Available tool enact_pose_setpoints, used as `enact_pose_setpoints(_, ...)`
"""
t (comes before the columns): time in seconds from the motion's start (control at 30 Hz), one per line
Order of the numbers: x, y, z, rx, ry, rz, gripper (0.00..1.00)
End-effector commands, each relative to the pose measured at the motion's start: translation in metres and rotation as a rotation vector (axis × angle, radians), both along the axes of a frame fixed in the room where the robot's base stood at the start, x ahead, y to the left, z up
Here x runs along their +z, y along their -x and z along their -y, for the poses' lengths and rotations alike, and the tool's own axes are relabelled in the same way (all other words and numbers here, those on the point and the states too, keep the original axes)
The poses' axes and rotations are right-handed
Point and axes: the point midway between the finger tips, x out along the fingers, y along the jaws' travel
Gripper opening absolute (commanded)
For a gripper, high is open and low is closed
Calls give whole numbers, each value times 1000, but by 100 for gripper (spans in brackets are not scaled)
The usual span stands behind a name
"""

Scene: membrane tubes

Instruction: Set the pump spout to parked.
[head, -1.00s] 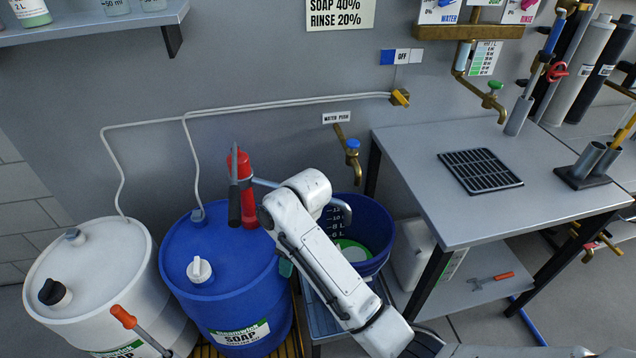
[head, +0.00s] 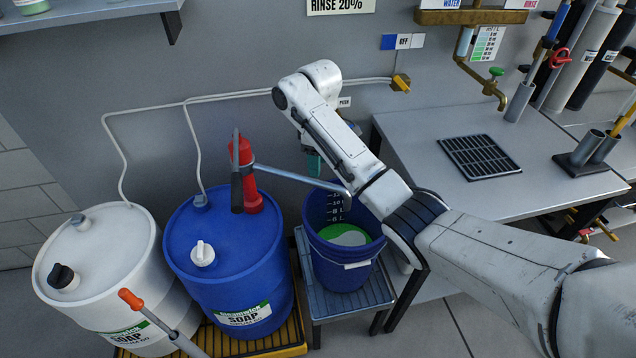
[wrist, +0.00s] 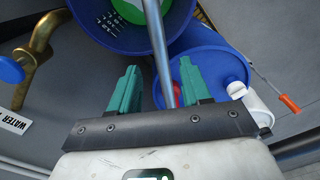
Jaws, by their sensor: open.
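The red hand pump (head: 246,178) stands upright on the blue soap drum (head: 230,250). Its grey metal spout (head: 290,178) reaches right, with its tip over the blue bucket (head: 343,275). The bucket holds something green and white. My gripper (head: 313,163) is mostly hidden behind my arm in the head view, with a teal finger showing just above the spout. In the wrist view my gripper (wrist: 160,85) has its teal fingers apart, and the spout (wrist: 158,45) runs between them. I cannot tell whether a finger touches it.
A white drum (head: 100,265) stands left of the blue one, with an orange-handled tool (head: 160,320) in front. The bucket stands on a low grey stand (head: 355,303). A grey table (head: 400,130) is at right. A brass tap (wrist: 38,45) shows in the wrist view.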

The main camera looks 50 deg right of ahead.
Motion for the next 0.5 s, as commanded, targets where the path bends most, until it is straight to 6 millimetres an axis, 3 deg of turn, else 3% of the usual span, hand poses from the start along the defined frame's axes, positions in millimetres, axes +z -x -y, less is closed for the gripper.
enact_pose_setpoints(0.03,-14,1,0,-1,-1,-1,48)
enact_pose_setpoints(0.2,-37,1,0,-1,0,-2,48)
enact_pose_setpoints(0.5,-61,1,0,-1,1,0,48)
